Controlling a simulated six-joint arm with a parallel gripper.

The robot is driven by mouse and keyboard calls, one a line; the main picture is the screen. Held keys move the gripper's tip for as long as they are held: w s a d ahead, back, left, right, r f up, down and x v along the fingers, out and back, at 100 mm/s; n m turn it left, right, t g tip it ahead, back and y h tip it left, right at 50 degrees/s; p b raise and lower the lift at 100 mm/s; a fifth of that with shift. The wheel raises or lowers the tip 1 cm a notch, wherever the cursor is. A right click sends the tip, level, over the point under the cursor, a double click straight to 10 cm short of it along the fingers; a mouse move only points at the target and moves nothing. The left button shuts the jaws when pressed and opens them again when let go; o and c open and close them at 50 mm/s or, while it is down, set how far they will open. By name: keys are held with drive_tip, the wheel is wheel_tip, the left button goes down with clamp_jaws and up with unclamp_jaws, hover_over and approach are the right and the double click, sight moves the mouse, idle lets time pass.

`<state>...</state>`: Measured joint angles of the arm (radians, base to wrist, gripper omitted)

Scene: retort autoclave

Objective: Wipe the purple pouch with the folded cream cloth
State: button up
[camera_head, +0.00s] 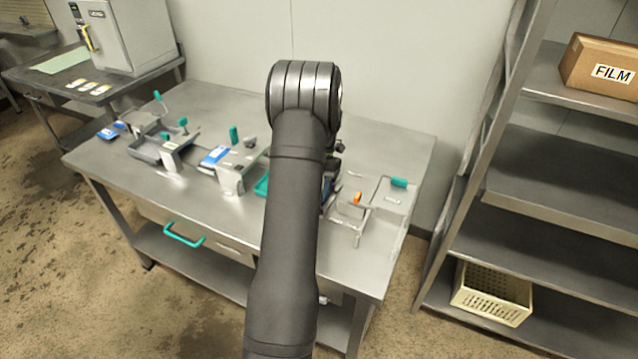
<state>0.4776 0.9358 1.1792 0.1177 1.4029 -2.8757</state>
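I do not see a purple pouch or a folded cream cloth in this view. My arm stands up through the middle of the picture and hides the part of the steel table (395,150) behind it. My gripper is hidden behind the arm, so its fingers do not show. A small dark and blue part shows just right of the arm, too covered to tell what it is.
Trays and teal-handled fixtures (232,165) with blue-and-white packs (215,155) fill the table's left half. A grey cabinet (130,35) is back left; shelves (560,180) hold a FILM box (600,68) and a cream basket (492,292).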

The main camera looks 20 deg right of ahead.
drive_tip(key=shift+s+a, duration=0.35)
drive_tip(key=shift+r, duration=4.05)
drive_tip(key=w+a+f+m+t, duration=0.1)
drive_tip(key=a+m, duration=0.2)
drive_tip(key=w+a+f+m+t+y, duration=0.1)
drive_tip(key=a+f+m, duration=0.1)
drive_tip(key=a+m, duration=0.1)
drive_tip(key=w+a+f+m+t, duration=0.1)
drive_tip(key=a+f+m+t, duration=0.1)
drive_tip(key=a+m, duration=0.1)
drive_tip(key=shift+a+f+m, duration=0.15)
drive_tip(key=shift+f+m, duration=0.05)
drive_tip(key=shift+m, duration=0.7)
drive_tip(key=a+f+m+t, duration=0.1)
drive_tip(key=a+m, duration=0.2)
drive_tip(key=m, duration=0.1)
drive_tip(key=a+f+m+t+h, duration=0.1)
drive_tip(key=a+m, duration=0.2)
drive_tip(key=a+m+t+h, duration=0.1)
drive_tip(key=a+m, duration=0.3)
drive_tip(key=shift+w+f+m, duration=0.2)
drive_tip(key=shift+f+m, duration=0.1)
drive_tip(key=shift+f, duration=0.1)
drive_tip(key=shift+s+a+f+m+t+h, duration=0.15)
drive_tip(key=shift+a+m+h, duration=0.4)
drive_tip(key=shift+a+m, duration=0.55)
drive_tip(key=shift+s+a+f+m+t+h, duration=0.1)
drive_tip(key=shift+s+a+m+t+h, duration=0.15)
drive_tip(key=shift+a+m+h, duration=0.6)
